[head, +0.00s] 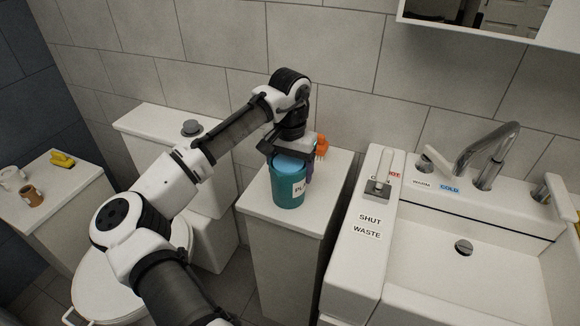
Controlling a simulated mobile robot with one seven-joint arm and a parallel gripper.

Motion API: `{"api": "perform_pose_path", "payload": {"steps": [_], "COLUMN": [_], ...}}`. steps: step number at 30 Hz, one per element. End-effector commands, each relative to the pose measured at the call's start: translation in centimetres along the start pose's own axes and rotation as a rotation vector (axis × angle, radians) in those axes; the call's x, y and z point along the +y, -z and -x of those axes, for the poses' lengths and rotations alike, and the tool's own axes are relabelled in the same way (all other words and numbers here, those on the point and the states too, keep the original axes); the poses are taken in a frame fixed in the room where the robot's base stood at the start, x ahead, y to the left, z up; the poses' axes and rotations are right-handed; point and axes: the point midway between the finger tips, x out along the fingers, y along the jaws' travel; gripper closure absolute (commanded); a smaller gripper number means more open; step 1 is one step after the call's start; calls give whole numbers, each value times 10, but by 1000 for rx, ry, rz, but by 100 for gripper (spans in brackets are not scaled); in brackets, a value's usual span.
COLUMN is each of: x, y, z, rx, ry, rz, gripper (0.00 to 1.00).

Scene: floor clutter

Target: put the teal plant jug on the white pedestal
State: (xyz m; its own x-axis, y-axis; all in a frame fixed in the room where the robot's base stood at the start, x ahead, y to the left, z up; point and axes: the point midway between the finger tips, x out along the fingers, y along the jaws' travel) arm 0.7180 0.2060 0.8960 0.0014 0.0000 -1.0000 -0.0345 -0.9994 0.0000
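The teal plant jug (287,190) stands upright, apparently resting on the top of a white pedestal (258,206) between the toilet and the sink. Its inside looks light blue, and a white label with partly hidden letters faces the front right. My gripper (291,155) is at the jug's top, over its rim, and hides part of it. A dark purplish part shows against the jug's right side; I cannot tell whether it is a finger or a handle. I cannot tell whether the fingers are closed on the jug.
An orange bristly object (321,147) is right behind the gripper. The sink (450,270) with its tap (488,150) is at the right. The toilet (126,285) is at the left. A white stand (75,210) at far left holds cups and a yellow object (62,159).

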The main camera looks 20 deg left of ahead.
Motion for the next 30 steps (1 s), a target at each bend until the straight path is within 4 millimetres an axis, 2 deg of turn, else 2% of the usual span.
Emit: {"api": "perform_pose_path", "payload": {"steps": [1, 6, 17, 20, 30], "x": [0, 0, 0, 0, 0], "y": [0, 0, 0, 1, 0], "z": [-1, -1, 6, 20, 95], "rx": [0, -1, 0, 1, 1], "ry": [-1, 0, 0, 0, 3], "rz": [0, -1, 0, -1, 0], "gripper": [22, 4, 4, 4, 4]}}
